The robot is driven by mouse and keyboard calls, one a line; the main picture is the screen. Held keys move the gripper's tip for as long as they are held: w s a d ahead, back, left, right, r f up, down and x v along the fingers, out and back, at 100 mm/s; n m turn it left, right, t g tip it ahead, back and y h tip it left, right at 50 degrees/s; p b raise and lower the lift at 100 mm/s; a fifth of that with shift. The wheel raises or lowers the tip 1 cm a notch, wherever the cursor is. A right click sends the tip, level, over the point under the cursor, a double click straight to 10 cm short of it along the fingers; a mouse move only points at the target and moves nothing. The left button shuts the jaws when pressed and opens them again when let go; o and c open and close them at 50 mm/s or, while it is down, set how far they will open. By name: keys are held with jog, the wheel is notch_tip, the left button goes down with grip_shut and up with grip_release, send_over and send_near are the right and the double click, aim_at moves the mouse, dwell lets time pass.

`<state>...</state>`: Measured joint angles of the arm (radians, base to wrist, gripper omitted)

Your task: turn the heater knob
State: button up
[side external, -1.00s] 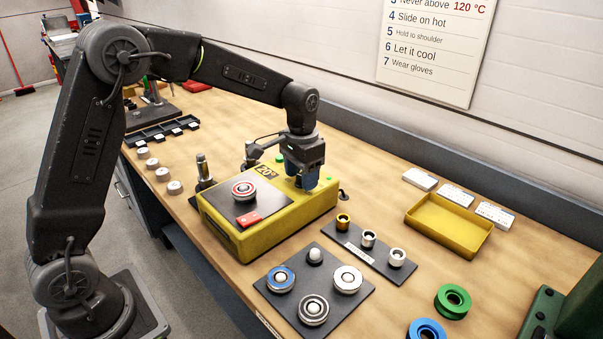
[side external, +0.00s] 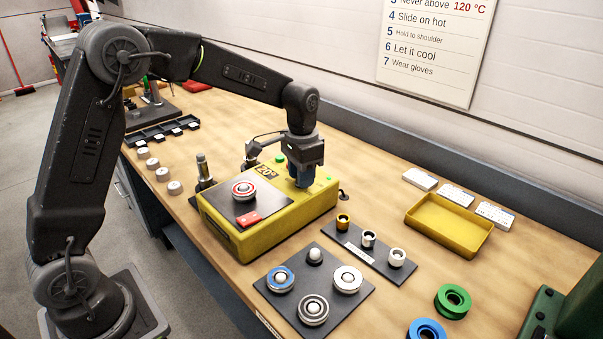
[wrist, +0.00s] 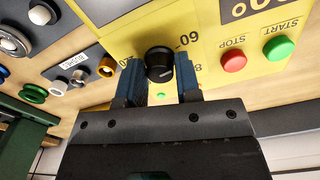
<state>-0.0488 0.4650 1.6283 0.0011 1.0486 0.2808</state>
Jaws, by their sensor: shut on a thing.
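The yellow heater (side external: 290,222) stands on the bench, with a bearing ring (side external: 243,189) on its dark top plate. My gripper (side external: 303,183) points down at the back right of the heater's top. In the wrist view the black heater knob (wrist: 159,62) sits between the blue fingers of my gripper (wrist: 159,84), which is shut on it. The knob has a pale pointer line, and a printed 60 shows beside it. My fingers hide the knob in the side view. The red STOP button (wrist: 233,62) and green START button (wrist: 279,47) lie to its right.
A dark plate with several rings (side external: 346,279) and a strip with three small sleeves (side external: 368,239) lie in front of the heater. An empty yellow tray (side external: 449,223) stands to the right. A metal post (side external: 203,167) stands close to the heater's left.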

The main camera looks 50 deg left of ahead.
jog(key=m, duration=1.2)
jog(key=shift+m, duration=0.3)
dwell(0.4)
jog(key=o, duration=0.9)
notch_tip(320, 180, up, 14)
dwell(0.3)
